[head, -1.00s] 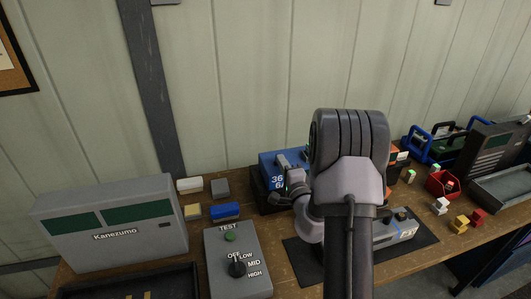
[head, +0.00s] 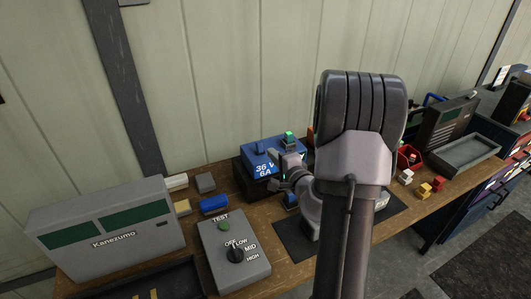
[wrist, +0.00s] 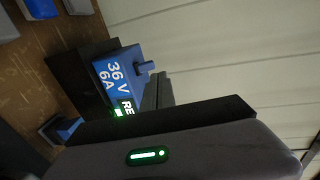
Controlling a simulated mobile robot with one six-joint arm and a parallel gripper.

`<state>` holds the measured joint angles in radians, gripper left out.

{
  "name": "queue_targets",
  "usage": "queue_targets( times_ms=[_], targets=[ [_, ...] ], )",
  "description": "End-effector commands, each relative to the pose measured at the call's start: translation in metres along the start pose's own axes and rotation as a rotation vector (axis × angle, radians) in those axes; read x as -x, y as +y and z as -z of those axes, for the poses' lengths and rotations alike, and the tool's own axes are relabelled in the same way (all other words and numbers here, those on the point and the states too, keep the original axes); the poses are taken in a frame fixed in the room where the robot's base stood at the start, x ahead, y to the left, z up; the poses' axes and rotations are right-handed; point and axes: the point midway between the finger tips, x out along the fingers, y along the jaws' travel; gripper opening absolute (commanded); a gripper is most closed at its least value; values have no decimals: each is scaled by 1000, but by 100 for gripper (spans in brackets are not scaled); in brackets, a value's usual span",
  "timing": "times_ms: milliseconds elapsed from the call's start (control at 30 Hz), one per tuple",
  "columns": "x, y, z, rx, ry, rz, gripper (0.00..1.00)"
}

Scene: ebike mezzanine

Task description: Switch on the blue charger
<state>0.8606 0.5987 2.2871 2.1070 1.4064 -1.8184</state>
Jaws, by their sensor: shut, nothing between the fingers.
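The blue charger (head: 256,150), marked "36 V 6A", sits on a dark base at the back of the bench, near the wall. It also shows in the wrist view (wrist: 118,80), with a blue stub on its side and a dark label reading "RE", partly hidden. A green light (wrist: 117,113) glows beside that label. A bright green part (head: 289,136) shows at the charger's right end in the head view. My gripper (head: 277,157) is shut and empty, close in front of the charger; its dark fingers (wrist: 158,90) also show in the wrist view. I cannot tell whether they touch it.
A grey test box (head: 232,262) with a green button and a dial stands in front left. A grey Kanezumo unit (head: 105,230) is at far left. A blue block (head: 213,204) lies between. A dark mat (head: 293,243) lies under my arm; a grey tray (head: 465,155) is at right.

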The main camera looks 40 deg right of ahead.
Motion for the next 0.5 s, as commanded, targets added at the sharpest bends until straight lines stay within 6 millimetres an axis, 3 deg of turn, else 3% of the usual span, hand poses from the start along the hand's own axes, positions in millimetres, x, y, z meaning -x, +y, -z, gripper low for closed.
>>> queue_targets(
  times_ms=[200, 500],
  targets=[
    [40, -9, 0, 0, 2, 0, 0],
    [52, -11, 0, 0, 0, 0, 0]
  ],
)
